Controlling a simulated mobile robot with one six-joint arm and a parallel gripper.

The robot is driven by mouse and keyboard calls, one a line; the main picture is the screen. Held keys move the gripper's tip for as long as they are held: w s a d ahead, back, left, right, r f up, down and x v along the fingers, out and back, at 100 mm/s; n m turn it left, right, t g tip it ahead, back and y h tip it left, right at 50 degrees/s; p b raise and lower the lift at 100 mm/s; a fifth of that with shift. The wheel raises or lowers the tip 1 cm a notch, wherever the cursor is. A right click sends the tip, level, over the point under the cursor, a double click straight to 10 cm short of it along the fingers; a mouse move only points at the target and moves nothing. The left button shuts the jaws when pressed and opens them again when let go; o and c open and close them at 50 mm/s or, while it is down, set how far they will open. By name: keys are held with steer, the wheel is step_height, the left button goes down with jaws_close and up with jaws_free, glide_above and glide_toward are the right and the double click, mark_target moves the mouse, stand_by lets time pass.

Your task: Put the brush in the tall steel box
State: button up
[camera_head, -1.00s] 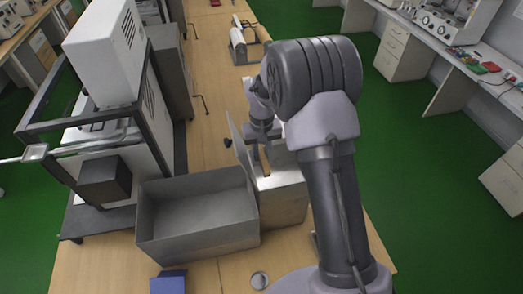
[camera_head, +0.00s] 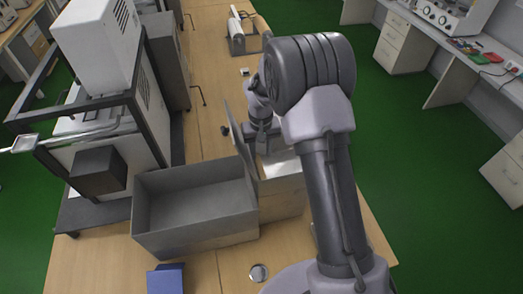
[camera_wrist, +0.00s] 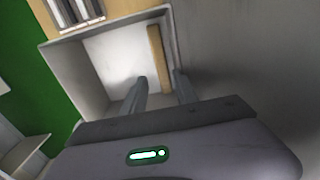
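The tall steel box (camera_head: 283,197) stands on the wooden table with its lid (camera_head: 239,145) raised on the left side. Its inside and wall (camera_wrist: 72,75) show in the wrist view. The brush (camera_wrist: 157,62), a light wooden strip, is inside the box near the lid-side wall, beyond my fingertips. It is hidden in the head view. My gripper (camera_wrist: 160,88) is over the box opening, its two fingers apart with nothing held between them. In the head view my arm covers part of the box, and the fingers are hard to make out.
A wide open grey box (camera_head: 195,208) stands directly left of the tall box. A blue block (camera_head: 166,279) and a small round metal thing (camera_head: 259,272) are at the front. A framed machine (camera_head: 110,130) fills the left of the table.

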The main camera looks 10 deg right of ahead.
steer(key=shift+r, duration=0.15)
step_height(320, 180, up, 17)
steer(key=p, duration=0.1)
stand_by(0.9)
